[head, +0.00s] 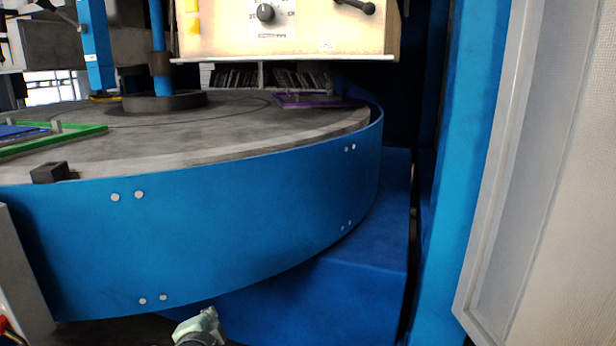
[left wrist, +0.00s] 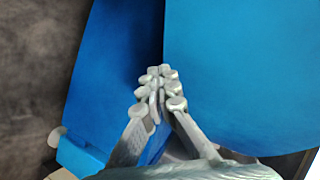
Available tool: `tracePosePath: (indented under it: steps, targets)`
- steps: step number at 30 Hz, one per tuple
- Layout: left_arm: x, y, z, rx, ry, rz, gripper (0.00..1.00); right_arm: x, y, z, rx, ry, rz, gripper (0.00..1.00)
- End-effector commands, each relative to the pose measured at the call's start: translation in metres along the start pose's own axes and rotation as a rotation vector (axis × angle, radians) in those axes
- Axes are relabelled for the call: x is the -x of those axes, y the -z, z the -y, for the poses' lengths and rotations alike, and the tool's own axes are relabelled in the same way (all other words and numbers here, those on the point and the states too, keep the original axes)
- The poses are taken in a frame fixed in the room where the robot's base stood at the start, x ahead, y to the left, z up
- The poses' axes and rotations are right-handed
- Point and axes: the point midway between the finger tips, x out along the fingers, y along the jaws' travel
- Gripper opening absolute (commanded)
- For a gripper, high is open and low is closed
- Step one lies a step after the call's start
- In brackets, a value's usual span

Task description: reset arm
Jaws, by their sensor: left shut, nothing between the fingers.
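My left gripper (left wrist: 158,92) is shut and empty in the left wrist view, its pale grey fingers meeting at the tips in front of blue metal panels. In the head view a small part of my left gripper (head: 205,318) shows at the bottom edge, low in front of the machine's blue curved skirt (head: 250,215). It looks apart from the skirt, though the exact gap cannot be told. My right gripper is not in view.
A round grey table (head: 220,125) stands above the skirt. A green-framed die (head: 85,132) lies at its left and a purple die (head: 305,100) at the back. A control box (head: 290,35) hangs above. A blue column (head: 475,170) and pale panel (head: 560,180) close off the right.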

Motion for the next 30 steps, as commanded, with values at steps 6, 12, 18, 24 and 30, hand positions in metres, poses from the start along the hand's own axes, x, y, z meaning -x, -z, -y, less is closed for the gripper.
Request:
tracePosePath:
  steps: [6,12,18,24,30]
  targets:
    - [0.058,-0.104,-0.128,0.380,-0.291,0.261,0.00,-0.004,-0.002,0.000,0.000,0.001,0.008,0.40]
    - [0.134,-0.176,-0.213,0.652,-0.469,0.516,0.00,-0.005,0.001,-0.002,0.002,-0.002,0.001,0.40]
    - [0.183,-0.209,-0.251,0.786,-0.545,0.665,0.00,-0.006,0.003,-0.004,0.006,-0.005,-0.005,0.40]
    - [0.192,-0.214,-0.256,0.809,-0.555,0.692,0.00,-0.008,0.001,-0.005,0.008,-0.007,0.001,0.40]
    - [0.191,-0.214,-0.256,0.806,-0.555,0.690,0.00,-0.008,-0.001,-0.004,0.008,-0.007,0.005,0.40]
